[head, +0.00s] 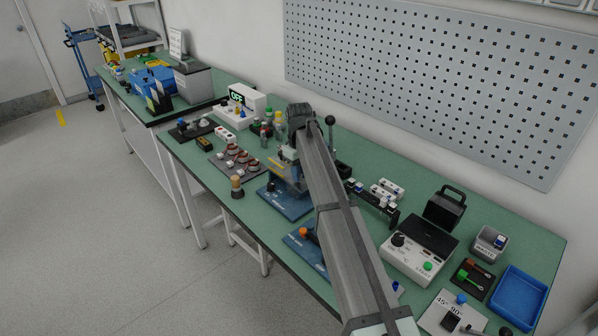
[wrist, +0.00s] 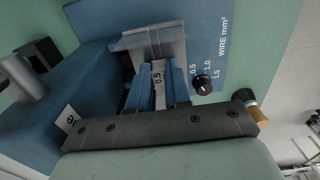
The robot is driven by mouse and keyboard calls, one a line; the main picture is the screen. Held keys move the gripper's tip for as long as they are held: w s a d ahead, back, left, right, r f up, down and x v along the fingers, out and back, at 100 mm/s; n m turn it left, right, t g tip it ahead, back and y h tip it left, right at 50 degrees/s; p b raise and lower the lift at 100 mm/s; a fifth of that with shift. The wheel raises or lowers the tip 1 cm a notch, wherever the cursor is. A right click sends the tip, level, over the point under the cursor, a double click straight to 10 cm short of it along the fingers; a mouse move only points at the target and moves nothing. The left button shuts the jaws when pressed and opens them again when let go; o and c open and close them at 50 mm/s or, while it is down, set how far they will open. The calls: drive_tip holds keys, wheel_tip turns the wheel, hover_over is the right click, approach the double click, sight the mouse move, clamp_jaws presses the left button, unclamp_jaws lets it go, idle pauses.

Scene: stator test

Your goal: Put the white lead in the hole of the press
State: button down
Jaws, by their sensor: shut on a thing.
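The press (head: 290,205) is a blue machine on the bench, partly hidden behind my arm in the head view. In the wrist view its blue plate (wrist: 215,35) carries the print "WIRE mm²" and a black dial (wrist: 203,84) marked 0.5, 1.0 and 1.5. My gripper (head: 289,154) is at the press, near its upper part. In the wrist view my gripper (wrist: 157,88) is shut, with a pale strip marked 0.5 between its fingers. The white lead itself is too small to make out clearly. The hole is not visible, so I cannot tell whether the lead is in it.
A second blue fixture (head: 298,240) with an orange knob stands in front of the press. A dark tray (head: 232,162) with copper-coloured coils lies to the left. A tester box (head: 418,256) and a blue bin (head: 520,297) are to the right. A lever with a black knob (head: 330,120) stands behind.

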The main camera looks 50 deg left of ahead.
drive_tip(key=c, duration=1)
unclamp_jaws()
drive_tip(key=shift+r, duration=0.1)
wheel_tip(320, 180, up, 14)
drive_tip(key=shift+f, duration=0.2)
